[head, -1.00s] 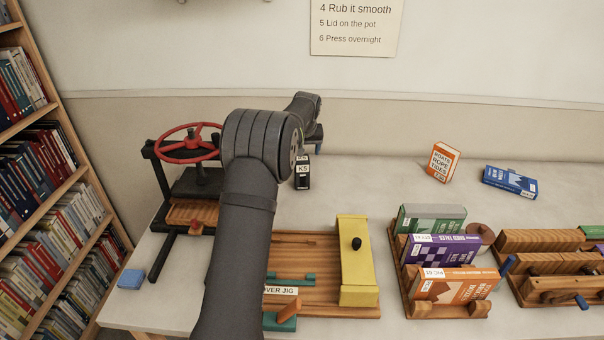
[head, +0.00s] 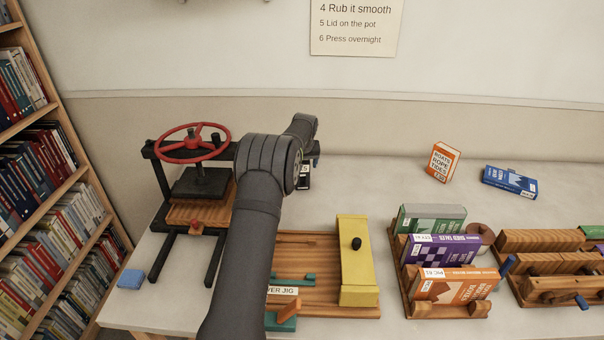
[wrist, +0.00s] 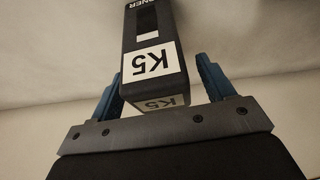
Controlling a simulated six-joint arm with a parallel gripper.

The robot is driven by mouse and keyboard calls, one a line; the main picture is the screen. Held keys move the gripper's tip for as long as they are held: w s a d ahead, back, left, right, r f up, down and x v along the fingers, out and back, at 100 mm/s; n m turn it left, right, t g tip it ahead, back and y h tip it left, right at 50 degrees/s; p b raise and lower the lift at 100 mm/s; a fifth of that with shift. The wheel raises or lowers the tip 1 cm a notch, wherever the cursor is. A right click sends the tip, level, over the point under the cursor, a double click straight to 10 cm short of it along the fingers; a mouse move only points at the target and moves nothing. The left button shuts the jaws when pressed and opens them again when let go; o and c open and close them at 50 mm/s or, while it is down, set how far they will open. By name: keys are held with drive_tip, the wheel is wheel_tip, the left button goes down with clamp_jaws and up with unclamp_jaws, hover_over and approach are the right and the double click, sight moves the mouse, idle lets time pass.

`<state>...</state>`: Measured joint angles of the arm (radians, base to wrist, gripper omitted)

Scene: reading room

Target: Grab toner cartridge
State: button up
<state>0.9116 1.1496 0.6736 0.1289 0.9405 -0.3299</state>
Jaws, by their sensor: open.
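The toner cartridge is a dark, upright box with a white K5 label, standing on the table behind my arm. In the head view only a strip of the cartridge (head: 304,178) shows, as my wrist hides most of it. In the wrist view the cartridge (wrist: 150,30) is close, in front of my gripper (wrist: 158,82). My gripper is open and holds nothing. In the head view the fingers are mostly hidden behind my wrist.
A press with a red wheel (head: 192,143) stands left of my arm. A wooden jig with a yellow block (head: 358,262) is at the front. A rack of books (head: 420,308) is to its right.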

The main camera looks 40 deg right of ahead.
drive_tip(key=shift+c, duration=0.4)
drive_tip(key=c, duration=1.2)
drive_tip(key=shift+r, duration=0.2)
